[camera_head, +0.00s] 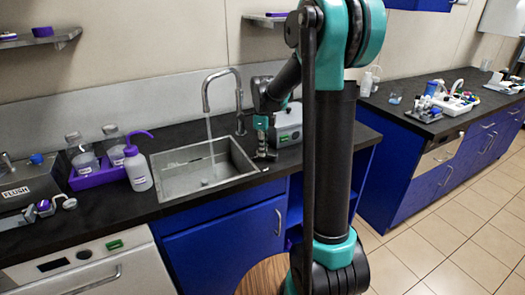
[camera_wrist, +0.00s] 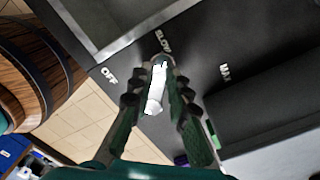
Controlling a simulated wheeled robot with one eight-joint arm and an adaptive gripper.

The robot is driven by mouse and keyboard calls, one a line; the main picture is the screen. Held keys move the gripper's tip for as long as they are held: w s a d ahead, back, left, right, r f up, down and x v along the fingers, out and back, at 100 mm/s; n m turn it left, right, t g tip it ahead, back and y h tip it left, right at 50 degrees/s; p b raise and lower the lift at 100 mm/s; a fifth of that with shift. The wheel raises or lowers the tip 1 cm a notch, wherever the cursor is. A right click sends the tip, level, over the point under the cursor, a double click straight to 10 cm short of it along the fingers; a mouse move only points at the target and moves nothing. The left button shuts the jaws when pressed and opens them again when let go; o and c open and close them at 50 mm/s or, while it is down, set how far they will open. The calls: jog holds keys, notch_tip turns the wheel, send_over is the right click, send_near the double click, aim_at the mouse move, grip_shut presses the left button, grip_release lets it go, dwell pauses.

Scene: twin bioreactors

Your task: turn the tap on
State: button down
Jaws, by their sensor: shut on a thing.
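The tap (camera_head: 222,78) is a grey metal gooseneck whose spout hangs over the sink (camera_head: 165,178). A thin stream of water falls from the spout into the sink. A pale lever (camera_wrist: 155,88) sits between the fingers of my gripper (camera_wrist: 160,70) in the wrist view, and the gripper is shut on it. The lever points toward the label "SLOW" (camera_wrist: 163,41). "OFF" (camera_wrist: 109,75) is to its left and "MAX" (camera_wrist: 225,72) to its right. In the head view my gripper (camera_head: 265,153) is at the sink's right edge and the lever is hard to see.
A white wash bottle (camera_head: 138,172) with a purple nozzle and a purple tray (camera_head: 92,178) of bottles stand left of the sink. A grey device (camera_head: 288,125) stands close to the right of my gripper. A wooden barrel-like stool (camera_wrist: 35,75) is below the counter edge.

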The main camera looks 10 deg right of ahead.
jog(key=shift+w+d+m, duration=0.25)
jog(key=shift+w+m, duration=0.15)
jog(key=shift+m, duration=0.6)
jog(key=shift+w+d+m, duration=0.2)
jog(key=shift+w+m, duration=0.15)
jog(key=shift+m, duration=0.65)
jog(key=c, duration=1.4)
grip_release()
jog(key=shift+c, duration=0.2)
notch_tip(320, 180, up, 12)
